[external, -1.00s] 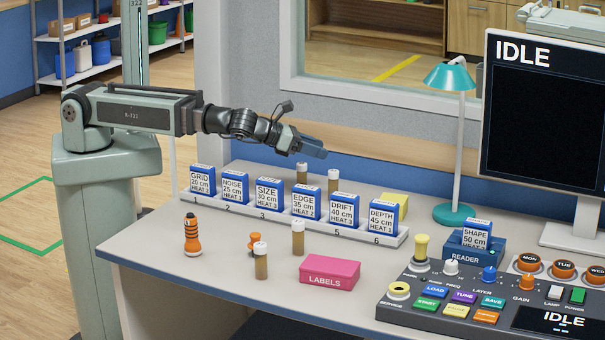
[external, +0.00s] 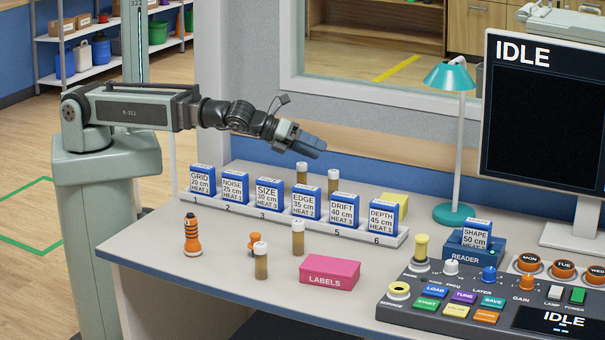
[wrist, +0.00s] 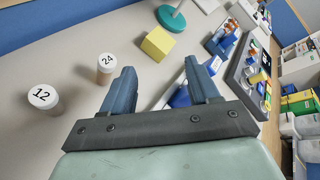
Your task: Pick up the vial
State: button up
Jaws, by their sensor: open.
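Several brown vials with white caps stand upright on the desk. Two are behind the card rack, a left one (external: 302,173) and a right one (external: 333,182). Two more are in front of it, one near the pink box (external: 298,238) and one closer to the desk's front edge (external: 261,261). The wrist view shows two caps marked 12 (wrist: 43,97) and 24 (wrist: 107,62), left of the fingers. My gripper (external: 311,147) is above the back of the desk, above and apart from the rear vials. Its fingers (wrist: 162,72) are open with nothing between them.
The white rack (external: 300,220) of blue cards runs in front of the rear vials. A yellow block (wrist: 158,43) and teal lamp (external: 455,214) stand to their right. An orange-striped bottle (external: 193,236), pink labels box (external: 330,270) and control console (external: 465,300) are nearer the front.

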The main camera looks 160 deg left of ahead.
aim_at(298, 238)
jog(key=w+d+r+m+t, duration=0.1)
jog(key=w+d+m+t, duration=0.8)
jog(key=w+d+m, duration=0.8)
jog(key=f+n, duration=0.1)
jog(key=f, duration=0.3)
jog(key=w+a+f+n, duration=0.1)
jog(key=f, duration=0.3)
jog(key=a+f+n, duration=0.1)
jog(key=f, duration=0.3)
jog(key=shift+w+a, duration=0.1)
jog(key=shift+w, duration=0.15)
jog(key=shift+w+a+f, duration=0.1)
jog(key=shift+w+a, duration=0.3)
jog(key=shift+w, duration=0.05)
jog(key=shift+x, duration=3.2)
